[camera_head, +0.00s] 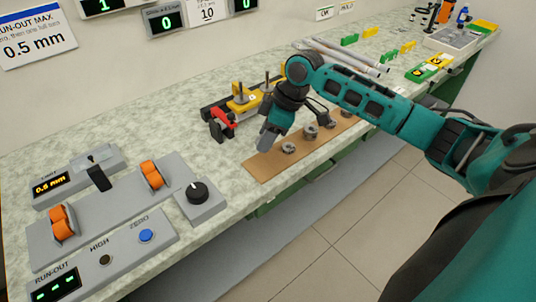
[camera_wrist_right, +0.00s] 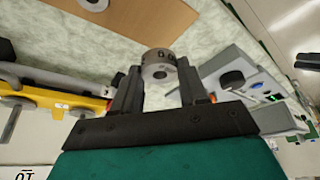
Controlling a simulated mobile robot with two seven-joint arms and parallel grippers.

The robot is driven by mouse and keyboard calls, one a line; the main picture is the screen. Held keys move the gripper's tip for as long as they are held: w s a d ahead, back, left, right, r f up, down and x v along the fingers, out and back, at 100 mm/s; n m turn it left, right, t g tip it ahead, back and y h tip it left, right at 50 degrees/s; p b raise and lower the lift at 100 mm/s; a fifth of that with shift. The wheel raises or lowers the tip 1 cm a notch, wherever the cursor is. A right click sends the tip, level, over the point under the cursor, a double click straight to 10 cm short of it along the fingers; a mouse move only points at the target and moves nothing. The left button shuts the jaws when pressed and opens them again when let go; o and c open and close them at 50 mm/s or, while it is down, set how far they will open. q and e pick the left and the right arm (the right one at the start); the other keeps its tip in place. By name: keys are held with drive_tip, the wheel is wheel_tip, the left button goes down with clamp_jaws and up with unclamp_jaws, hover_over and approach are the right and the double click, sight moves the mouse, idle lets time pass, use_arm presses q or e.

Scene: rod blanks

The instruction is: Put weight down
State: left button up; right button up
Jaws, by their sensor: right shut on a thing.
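My right gripper (camera_head: 266,138) is low over the near-left end of a brown board (camera_head: 264,168) on the bench. In the right wrist view, the fingers (camera_wrist_right: 157,90) are shut on a small grey cylindrical weight (camera_wrist_right: 158,66) with dark marking on it. My left gripper is not in view.
A yellow fixture (camera_head: 243,102) with a red clamp (camera_head: 221,123) stands behind the gripper. A grey console with orange rollers (camera_head: 151,174) and a black knob (camera_head: 197,192) is at the left. Metal rods (camera_head: 345,55) lie farther back. Bare bench lies left of the board.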

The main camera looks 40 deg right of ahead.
sight(261, 164)
drive_tip(key=shift+f+b, duration=0.3)
drive_tip(key=shift+f, duration=3)
drive_tip(key=shift+f, duration=0.15)
drive_tip(key=o, duration=1.2)
drive_tip(key=p+v, duration=0.1)
drive_tip(key=v, duration=1.1)
